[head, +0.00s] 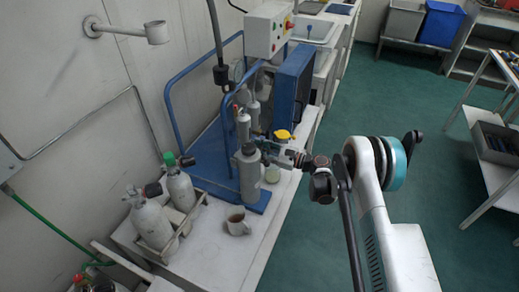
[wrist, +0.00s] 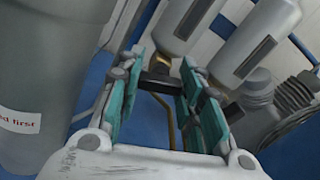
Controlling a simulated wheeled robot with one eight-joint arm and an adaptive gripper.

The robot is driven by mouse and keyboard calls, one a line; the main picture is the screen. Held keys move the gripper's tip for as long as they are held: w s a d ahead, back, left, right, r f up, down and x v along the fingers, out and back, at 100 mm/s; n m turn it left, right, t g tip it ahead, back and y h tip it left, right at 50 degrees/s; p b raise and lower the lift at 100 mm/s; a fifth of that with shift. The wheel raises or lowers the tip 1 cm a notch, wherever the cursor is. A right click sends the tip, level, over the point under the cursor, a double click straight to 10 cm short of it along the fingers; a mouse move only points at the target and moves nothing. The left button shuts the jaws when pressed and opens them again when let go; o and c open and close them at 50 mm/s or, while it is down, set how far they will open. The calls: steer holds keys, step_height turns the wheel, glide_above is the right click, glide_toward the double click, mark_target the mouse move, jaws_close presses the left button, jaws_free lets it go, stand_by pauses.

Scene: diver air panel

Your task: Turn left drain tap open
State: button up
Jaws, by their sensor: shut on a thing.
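In the wrist view my gripper (wrist: 161,68) has its teal-padded fingers on either side of a small black tap handle (wrist: 158,82), which I take to be the left drain tap. The jaws are shut on it. A thin brass pipe (wrist: 168,112) shows below the handle. Two grey filter bowls with dark labels, a left one (wrist: 185,22) and a right one (wrist: 258,42), hang just beyond the fingers. In the head view my gripper (head: 268,150) reaches in from the right beside the blue-framed panel (head: 228,108); the tap is hidden there.
A large grey cylinder (head: 250,178) stands close to my gripper; it fills the wrist view's left side (wrist: 40,70). A mug (head: 238,222) and gas bottles (head: 151,220) in a crate stand on the bench. A yellow part (head: 284,134) is just beyond my gripper.

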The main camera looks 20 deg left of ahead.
steer(key=n, duration=0.6)
steer(key=shift+n, duration=0.3)
steer(key=n, duration=0.6)
stand_by(0.4)
steer(key=o, duration=1.1)
steer(key=shift+d, duration=0.15)
steer(key=d, duration=0.7)
steer(key=s+d, duration=0.1)
steer(key=d, duration=0.3)
steer(key=shift+d, duration=0.35)
